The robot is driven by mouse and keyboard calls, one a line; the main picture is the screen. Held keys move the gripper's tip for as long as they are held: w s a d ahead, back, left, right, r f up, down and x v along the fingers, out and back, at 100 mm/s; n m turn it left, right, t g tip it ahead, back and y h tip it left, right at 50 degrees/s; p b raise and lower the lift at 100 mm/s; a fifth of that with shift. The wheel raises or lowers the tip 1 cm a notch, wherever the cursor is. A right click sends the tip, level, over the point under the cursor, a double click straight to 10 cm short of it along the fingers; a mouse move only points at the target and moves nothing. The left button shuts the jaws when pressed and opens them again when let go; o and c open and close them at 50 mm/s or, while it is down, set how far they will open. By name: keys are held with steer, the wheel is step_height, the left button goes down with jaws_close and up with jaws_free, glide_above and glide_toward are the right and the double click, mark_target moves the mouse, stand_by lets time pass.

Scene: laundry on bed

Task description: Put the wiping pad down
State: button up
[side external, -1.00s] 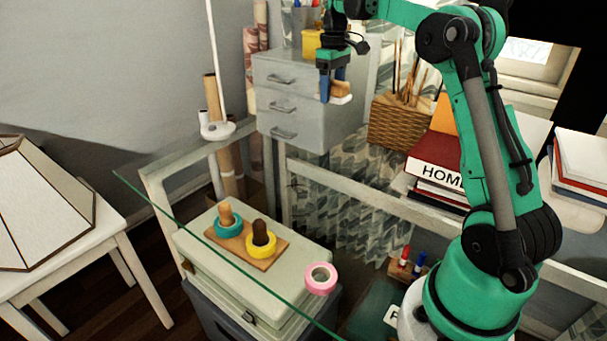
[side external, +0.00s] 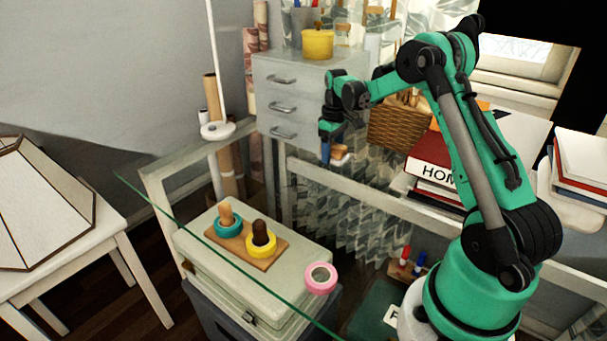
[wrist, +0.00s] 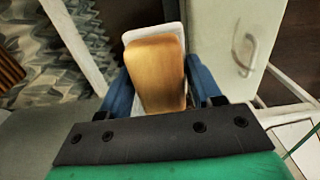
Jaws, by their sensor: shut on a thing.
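The wiping pad (wrist: 155,70) has a tan wooden handle block with a white pad edge under it. It fills the space between the two blue fingers in the wrist view. My gripper (side external: 332,155) is shut on it and holds it above the glass desk, in front of the grey drawer unit. In the side view the pad (side external: 340,152) is small and partly hidden by the fingers. Whether its underside touches the glass cannot be told.
The drawer unit (side external: 281,92) with a yellow pot (side external: 318,44) stands behind. A wicker basket (side external: 396,128) and stacked books (side external: 437,157) are at right. A pink tape roll (side external: 320,278) and a ring holder (side external: 262,262) are nearer. The glass between them looks clear.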

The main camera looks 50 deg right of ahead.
mark_target(331, 172)
steer(key=shift+f, duration=1.8)
steer(key=shift+f, duration=0.2)
steer(key=shift+f, duration=0.1)
steer(key=o, duration=1.2)
step_height(331, 172, up, 13)
steer(key=shift+a+f, duration=0.1)
steer(key=shift+f, duration=0.1)
steer(key=s+a+r+t+h, duration=0.1)
steer(key=s+a+r+t, duration=0.1)
steer(key=a, duration=0.7)
steer(key=s+a+r+t, duration=0.3)
steer(key=a, duration=0.7)
steer(key=s+a+f, duration=0.1)
steer(key=s+a+f+t, duration=0.1)
steer(key=s+a, duration=0.1)
steer(key=s+a+f+t+y, duration=0.1)
steer(key=a, duration=0.1)
steer(key=shift+s+a+f, duration=0.15)
